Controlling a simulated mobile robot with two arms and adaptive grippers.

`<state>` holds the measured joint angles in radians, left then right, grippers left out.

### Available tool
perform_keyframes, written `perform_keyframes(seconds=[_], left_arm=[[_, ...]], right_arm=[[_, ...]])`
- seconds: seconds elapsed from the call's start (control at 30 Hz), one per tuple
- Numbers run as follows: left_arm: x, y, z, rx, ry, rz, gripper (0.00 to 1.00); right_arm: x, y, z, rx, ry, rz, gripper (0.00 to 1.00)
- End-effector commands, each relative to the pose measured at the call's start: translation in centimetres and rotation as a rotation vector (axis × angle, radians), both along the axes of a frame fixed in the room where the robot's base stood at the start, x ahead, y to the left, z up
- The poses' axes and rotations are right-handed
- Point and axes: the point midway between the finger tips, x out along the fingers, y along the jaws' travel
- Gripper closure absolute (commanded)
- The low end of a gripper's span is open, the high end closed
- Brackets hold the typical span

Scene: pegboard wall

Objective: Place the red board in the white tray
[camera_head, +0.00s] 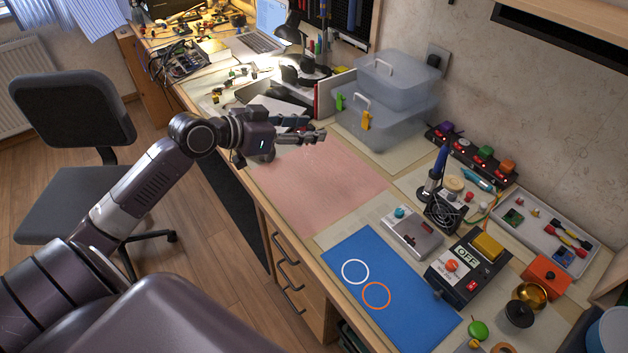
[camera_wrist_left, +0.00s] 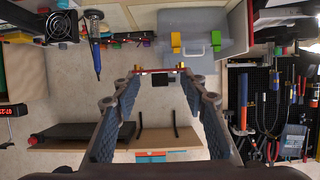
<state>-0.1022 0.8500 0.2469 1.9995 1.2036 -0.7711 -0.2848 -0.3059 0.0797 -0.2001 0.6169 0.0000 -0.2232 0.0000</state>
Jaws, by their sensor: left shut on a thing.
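My left gripper (camera_head: 312,130) is above the far end of the pink mat, well to the left of the white tray. In the left wrist view its fingers (camera_wrist_left: 160,76) are shut on the red board (camera_wrist_left: 161,71), seen nearly edge-on as a thin red strip with small yellow and black parts. I cannot make the board out in the head view. The white tray (camera_head: 522,239) lies at the right, near the wall. It holds a small green board, another small board and red and yellow-handled tools. My right gripper is not in view.
Clear lidded bins (camera_head: 400,85) stand just behind my left gripper. A soldering iron in its stand (camera_head: 434,176), a black fan (camera_head: 443,212) and a box marked OFF (camera_head: 466,268) lie between it and the tray. The pink mat (camera_head: 315,185) is bare.

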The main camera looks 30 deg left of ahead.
Motion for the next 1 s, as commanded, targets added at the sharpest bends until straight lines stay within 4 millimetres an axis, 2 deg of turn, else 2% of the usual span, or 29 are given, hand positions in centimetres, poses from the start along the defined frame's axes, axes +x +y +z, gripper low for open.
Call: perform_keyframes(seconds=[0.17, 0.4, 0.5, 0.6, 0.77, 1.0], left_arm=[[0.0, 0.0, -4.5, -0.008, 0.007, 0.005, 0.79], [-0.1, 0.0, -11.0, -0.007, 0.007, 0.005, 0.79], [0.0, 0.0, -13.0, -0.005, 0.004, 0.004, 0.79], [0.0, 0.0, -14.4, -0.002, 0.003, 0.002, 0.79], [0.0, 0.0, -15.6, -0.003, 0.003, 0.002, 0.79], [0.0, 0.0, -19.0, -0.002, 0.003, 0.002, 0.79]], right_arm=[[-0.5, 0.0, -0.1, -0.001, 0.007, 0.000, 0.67], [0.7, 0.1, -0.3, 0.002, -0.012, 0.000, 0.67], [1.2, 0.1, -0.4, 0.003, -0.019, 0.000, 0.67], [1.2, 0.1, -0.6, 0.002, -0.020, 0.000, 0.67], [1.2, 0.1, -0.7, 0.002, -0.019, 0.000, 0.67], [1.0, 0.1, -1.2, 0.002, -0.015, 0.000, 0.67]])
